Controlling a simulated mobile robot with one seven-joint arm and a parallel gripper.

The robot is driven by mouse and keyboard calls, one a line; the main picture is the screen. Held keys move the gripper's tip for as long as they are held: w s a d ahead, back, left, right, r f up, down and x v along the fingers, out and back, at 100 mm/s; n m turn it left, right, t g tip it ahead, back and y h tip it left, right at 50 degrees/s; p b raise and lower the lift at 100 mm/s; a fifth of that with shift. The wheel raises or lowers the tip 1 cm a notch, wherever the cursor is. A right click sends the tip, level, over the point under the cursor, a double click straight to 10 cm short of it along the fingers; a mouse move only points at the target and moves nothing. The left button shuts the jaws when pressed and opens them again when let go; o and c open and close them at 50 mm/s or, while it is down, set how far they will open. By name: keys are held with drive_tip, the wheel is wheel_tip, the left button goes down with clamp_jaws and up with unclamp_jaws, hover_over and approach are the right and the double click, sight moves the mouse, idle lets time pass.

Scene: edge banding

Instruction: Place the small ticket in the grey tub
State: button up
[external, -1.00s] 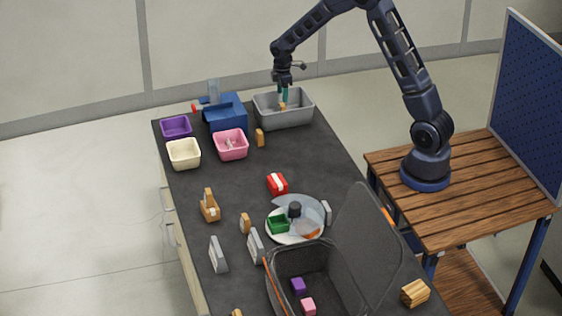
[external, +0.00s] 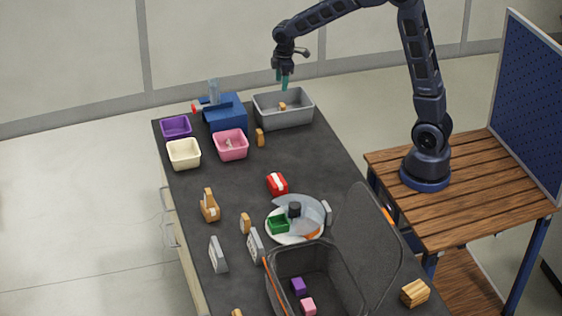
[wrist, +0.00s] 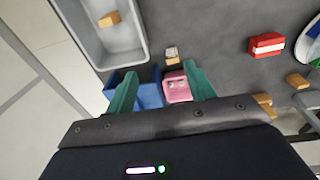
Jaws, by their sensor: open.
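The grey tub (external: 304,123) stands at the far end of the dark table. A small tan piece (external: 282,106) lies inside it; it looks like the small ticket, but no print on it can be read. In the wrist view the tub (wrist: 136,56) is at the upper left, with the tan piece (wrist: 109,19) on its floor. My gripper (external: 285,86) is above the tub, apart from the piece. In the wrist view its green fingers (wrist: 160,72) are spread with nothing held between them.
A blue bin (external: 225,118) stands left of the tub. Pink (external: 231,150), cream (external: 184,159) and purple (external: 176,130) tubs are nearby. A small tan block (external: 260,138) stands in front of the grey tub. A red item (external: 277,184) lies mid-table. An open dark case (external: 330,290) is at the near end.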

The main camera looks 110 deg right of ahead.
drive_tip(key=s+a+r+t, duration=0.15)
drive_tip(key=a+r, duration=0.45)
drive_tip(key=a, duration=0.6)
drive_tip(key=s+a+r, duration=0.2)
drive_tip(key=a+r, duration=0.3)
drive_tip(key=a, duration=0.7)
drive_tip(key=s+a+r+t, duration=0.2)
drive_tip(key=s+a, duration=1.3)
drive_tip(key=a, duration=0.2)
drive_tip(key=shift+s+y, duration=0.2)
drive_tip(key=shift+y, duration=0.2)
